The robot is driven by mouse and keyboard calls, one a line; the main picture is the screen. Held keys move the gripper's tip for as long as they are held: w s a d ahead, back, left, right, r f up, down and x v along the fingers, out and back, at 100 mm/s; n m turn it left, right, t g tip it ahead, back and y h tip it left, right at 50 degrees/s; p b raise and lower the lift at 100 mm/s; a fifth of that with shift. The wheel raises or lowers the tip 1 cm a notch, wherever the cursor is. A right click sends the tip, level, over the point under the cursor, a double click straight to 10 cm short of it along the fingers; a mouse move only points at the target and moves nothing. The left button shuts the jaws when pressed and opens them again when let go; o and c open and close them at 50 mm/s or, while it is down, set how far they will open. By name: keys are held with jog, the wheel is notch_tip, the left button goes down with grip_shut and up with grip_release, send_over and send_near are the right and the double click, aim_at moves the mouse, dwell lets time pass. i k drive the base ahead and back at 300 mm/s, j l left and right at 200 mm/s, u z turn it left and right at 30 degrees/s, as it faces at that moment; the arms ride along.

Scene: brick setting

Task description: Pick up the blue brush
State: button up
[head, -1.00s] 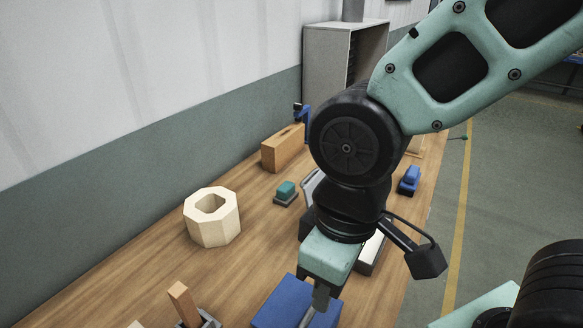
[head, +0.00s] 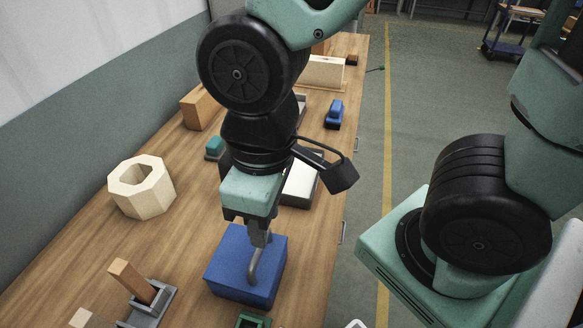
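A small blue object (head: 333,114), which may be the blue brush, lies on the wooden table near its right edge, beyond my gripper. Its bristles cannot be made out. My gripper (head: 258,246) points down over a large blue block (head: 222,268) in the near part of the table. A grey curved piece shows at the fingers, in front of the block. I cannot tell whether the fingers are open or shut, or whether they touch the block.
A pale octagonal ring (head: 142,200) stands on the table (head: 185,240) at left. Behind it are a wooden block (head: 199,108) and a small teal-topped item (head: 214,147). A wooden piece stands in a grey holder (head: 150,308) at near left. A white-topped box (head: 302,182) sits right of my wrist.

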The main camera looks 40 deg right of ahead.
aim_at(334, 115)
jog(key=k+l+z, duration=0.1)
jog(key=l, duration=0.25)
jog(key=k+l, duration=0.1)
jog(key=l, duration=0.25)
jog(key=k+l+z, duration=0.15)
jog(key=l, duration=0.2)
jog(key=z, duration=0.3)
jog(key=i+l+u, duration=0.15)
jog(key=i+l, duration=0.15)
jog(key=i, duration=0.25)
jog(key=i+l+u, duration=0.15)
jog(key=i+l, duration=0.2)
jog(key=i, duration=0.2)
